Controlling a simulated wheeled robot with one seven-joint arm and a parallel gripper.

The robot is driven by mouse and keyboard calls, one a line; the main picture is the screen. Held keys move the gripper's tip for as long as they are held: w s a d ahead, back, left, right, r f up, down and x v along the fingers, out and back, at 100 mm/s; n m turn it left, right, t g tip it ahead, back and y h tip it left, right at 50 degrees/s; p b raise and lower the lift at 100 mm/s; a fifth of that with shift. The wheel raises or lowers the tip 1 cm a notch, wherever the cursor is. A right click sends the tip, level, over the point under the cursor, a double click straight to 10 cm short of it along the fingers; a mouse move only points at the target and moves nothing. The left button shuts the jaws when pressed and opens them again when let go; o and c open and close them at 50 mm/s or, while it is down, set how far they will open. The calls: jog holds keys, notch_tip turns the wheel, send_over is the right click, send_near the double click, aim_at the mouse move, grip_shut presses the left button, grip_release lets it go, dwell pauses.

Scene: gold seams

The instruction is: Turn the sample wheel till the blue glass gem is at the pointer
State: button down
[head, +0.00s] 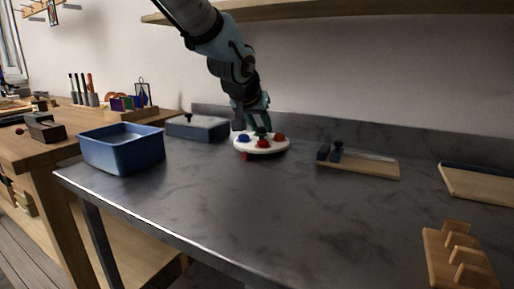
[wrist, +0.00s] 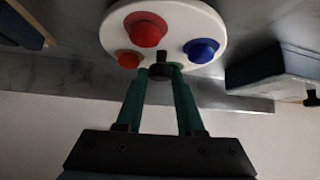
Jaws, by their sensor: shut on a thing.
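The sample wheel (head: 262,150) is a white disc on the grey bench, also large in the wrist view (wrist: 180,14). The blue glass gem (head: 244,139) sits at its left side in the head view; it shows right of centre in the wrist view (wrist: 201,50). Red gems (head: 263,144) sit at the front and right; the wrist view shows a red gem (wrist: 146,29) and an orange-red one (wrist: 129,58). A small red piece (head: 245,157) under the wheel's front-left edge may be the pointer. My gripper (wrist: 160,71) is shut on a black knob (wrist: 161,56) at the wheel's rim.
A blue bin (head: 122,150) stands at the bench's left end. A blue-grey box (head: 197,128) with a dark knob is left of the wheel. A wooden board with dark fittings (head: 358,164) lies to the right. A wooden rack (head: 460,258) is front right. The bench front is clear.

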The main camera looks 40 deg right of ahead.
jog(key=shift+s+d+f+n+t+y+b, duration=0.15)
jog(key=shift+n+t+y+b, duration=0.3)
jog(key=shift+b, duration=1.35)
jog(key=shift+a+f+n+t+y+b, duration=0.2)
jog(key=shift+n+b, duration=0.45)
jog(key=shift+b, duration=1.1)
jog(key=n+b, duration=0.1)
jog(key=b, duration=0.1)
jog(key=n+t+y+b, duration=0.1)
jog(key=shift+d+r+y+b, duration=0.15)
jog(key=shift+d+y+b, duration=0.1)
jog(key=shift+b, duration=0.15)
jog(key=shift+s+d+r+n+t+y+b, duration=0.1)
jog(key=shift+n+t+y+b, duration=0.25)
jog(key=shift+n+y, duration=0.45)
jog(key=shift+d+r+n+t+y+b, duration=0.1)
jog(key=shift+n+t+y+b, duration=0.2)
jog(key=shift+n, duration=0.8)
jog(key=shift+n+y+p, duration=0.65)
jog(key=shift+n+y, duration=0.45)
jog(key=shift+n, duration=0.2)
jog(key=shift+f+n+y+p, duration=0.1)
jog(key=shift+n+y+p, duration=0.2)
jog(key=shift+n+y, duration=0.25)
jog(key=c, duration=0.5)
grip_release()
jog(key=shift+d, duration=0.1)
